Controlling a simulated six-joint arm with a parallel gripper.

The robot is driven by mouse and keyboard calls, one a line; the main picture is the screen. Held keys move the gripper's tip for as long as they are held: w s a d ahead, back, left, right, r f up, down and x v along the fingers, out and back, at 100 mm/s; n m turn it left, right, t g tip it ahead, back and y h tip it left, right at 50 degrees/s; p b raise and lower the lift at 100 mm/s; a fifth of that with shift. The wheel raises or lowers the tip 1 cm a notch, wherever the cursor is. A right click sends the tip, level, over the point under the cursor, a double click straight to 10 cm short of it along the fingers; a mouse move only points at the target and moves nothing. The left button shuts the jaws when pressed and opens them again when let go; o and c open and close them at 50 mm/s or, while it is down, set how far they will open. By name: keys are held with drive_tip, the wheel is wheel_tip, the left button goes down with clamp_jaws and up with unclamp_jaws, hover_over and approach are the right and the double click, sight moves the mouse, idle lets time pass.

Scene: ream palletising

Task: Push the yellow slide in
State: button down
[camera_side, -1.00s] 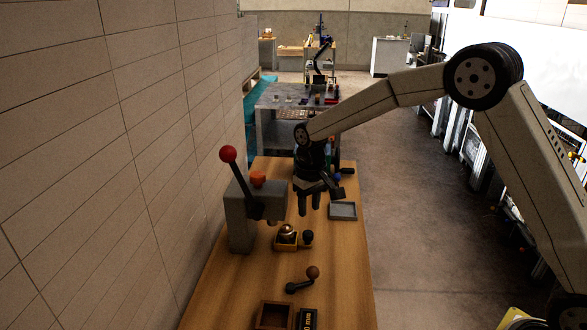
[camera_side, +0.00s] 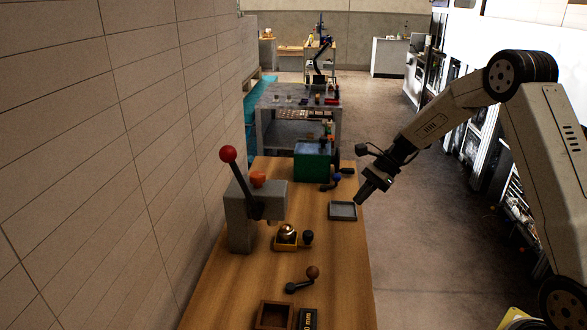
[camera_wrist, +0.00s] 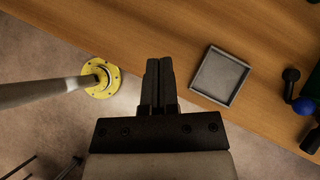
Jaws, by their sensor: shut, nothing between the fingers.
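The yellow slide (camera_side: 279,245) sits on the wooden table, at the front right of the grey lever press (camera_side: 240,215). A brass-coloured domed part (camera_side: 287,231) rests on it, and a black knob (camera_side: 308,236) is at its right side. The slide appears out from under the press. My gripper (camera_side: 362,198) is up near the table's right edge, by the grey tray, well to the right of and behind the slide. In the wrist view my gripper (camera_wrist: 159,70) has its fingers together and empty. The slide is not in the wrist view.
The shallow grey tray (camera_side: 343,211) lies near the table's right edge; it also shows in the wrist view (camera_wrist: 219,76). A red-knobbed lever (camera_side: 236,180) rises from the press. A crank handle (camera_side: 302,280) and an open brown box (camera_side: 274,315) are in front. A green box (camera_side: 313,164) stands behind.

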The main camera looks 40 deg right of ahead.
drive_tip(key=shift+d+m, duration=0.4)
drive_tip(key=shift+m, duration=0.2)
drive_tip(key=shift+a, duration=0.15)
drive_tip(key=x, duration=0.9)
drive_tip(key=shift+w+a, duration=0.15)
drive_tip(key=shift+w+a+f, duration=0.1)
drive_tip(key=shift+w+a, duration=0.05)
drive_tip(key=shift+a, duration=0.35)
drive_tip(key=shift+w+a+f, duration=0.1)
drive_tip(key=shift+w+a, duration=0.1)
drive_tip(key=shift+a, duration=0.3)
drive_tip(key=shift+w+a, duration=0.15)
drive_tip(key=shift+a, duration=0.4)
drive_tip(key=shift+w+a, duration=0.2)
drive_tip(key=shift+a, duration=0.3)
drive_tip(key=shift+w+a, duration=1.45)
drive_tip(key=shift+a, duration=0.15)
